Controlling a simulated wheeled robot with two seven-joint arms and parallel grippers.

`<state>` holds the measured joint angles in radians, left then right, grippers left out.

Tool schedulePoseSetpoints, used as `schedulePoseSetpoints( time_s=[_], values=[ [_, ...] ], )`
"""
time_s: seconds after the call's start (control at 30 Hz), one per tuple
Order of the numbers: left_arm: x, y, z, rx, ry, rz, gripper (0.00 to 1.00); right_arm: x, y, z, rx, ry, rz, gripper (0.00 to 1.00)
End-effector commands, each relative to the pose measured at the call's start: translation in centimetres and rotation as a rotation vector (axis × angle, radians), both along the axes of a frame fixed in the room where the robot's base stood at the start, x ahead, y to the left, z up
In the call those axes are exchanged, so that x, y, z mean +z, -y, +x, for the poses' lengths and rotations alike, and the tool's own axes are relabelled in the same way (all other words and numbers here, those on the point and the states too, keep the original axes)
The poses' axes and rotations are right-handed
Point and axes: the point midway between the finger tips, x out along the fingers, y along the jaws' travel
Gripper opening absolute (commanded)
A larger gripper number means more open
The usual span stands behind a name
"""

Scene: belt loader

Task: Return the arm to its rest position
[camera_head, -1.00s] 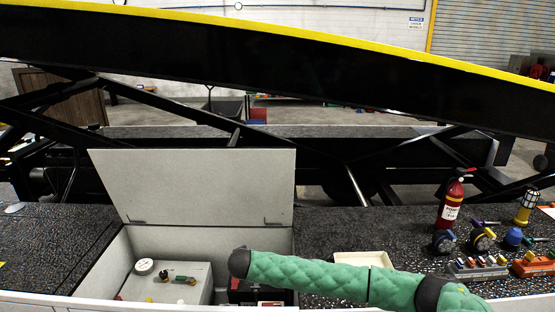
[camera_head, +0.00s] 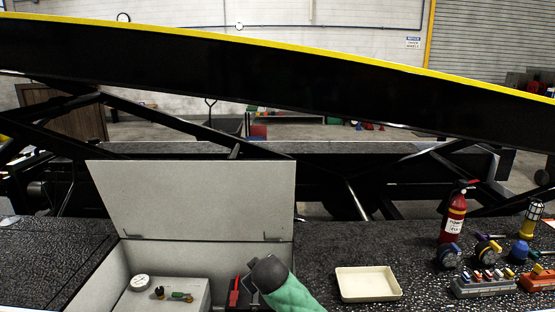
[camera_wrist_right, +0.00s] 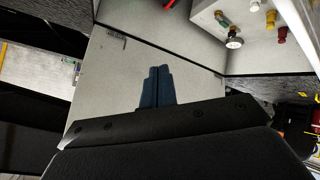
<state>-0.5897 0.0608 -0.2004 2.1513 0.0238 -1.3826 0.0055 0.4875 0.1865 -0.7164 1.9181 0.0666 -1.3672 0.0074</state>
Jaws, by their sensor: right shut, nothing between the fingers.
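My right arm (camera_head: 286,288), in a green padded sleeve with a dark end, reaches up from the bottom of the head view at the right side of the open grey box (camera_head: 110,272). The right gripper fingers are hidden in the head view. In the right wrist view my right gripper (camera_wrist_right: 157,72) shows two dark blue fingers pressed together, with nothing between them. Behind them is a pale grey panel, seemingly the box's raised lid, which also shows in the head view (camera_head: 195,200). My left gripper is not in view.
Inside the box are a grey control panel (camera_head: 170,296) with knobs and a red item (camera_head: 234,292). A cream tray (camera_head: 368,284) lies right of my arm. A fire extinguisher (camera_head: 453,217), lantern (camera_head: 532,217) and several small parts stand farther right. The dark belt loader beam (camera_head: 300,85) crosses behind.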

Motion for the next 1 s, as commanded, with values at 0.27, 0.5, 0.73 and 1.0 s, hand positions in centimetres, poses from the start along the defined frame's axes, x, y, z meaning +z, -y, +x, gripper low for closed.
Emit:
schedulePoseSetpoints(
  time_s=[0.27, 0.5, 0.73, 1.0],
  values=[
    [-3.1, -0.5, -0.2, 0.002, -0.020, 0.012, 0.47, -6.7, 6.1, -3.5, -0.133, -0.101, 0.099, 0.00],
    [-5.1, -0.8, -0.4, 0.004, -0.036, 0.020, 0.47, -13.4, 11.3, -7.6, -0.246, -0.197, 0.154, 0.00],
    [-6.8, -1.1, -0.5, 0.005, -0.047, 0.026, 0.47, -20.7, 15.8, -13.0, -0.348, -0.305, 0.183, 0.00],
    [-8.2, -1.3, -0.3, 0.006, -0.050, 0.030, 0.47, -29.7, 20.2, -21.4, -0.454, -0.452, 0.188, 0.00]
  ],
)
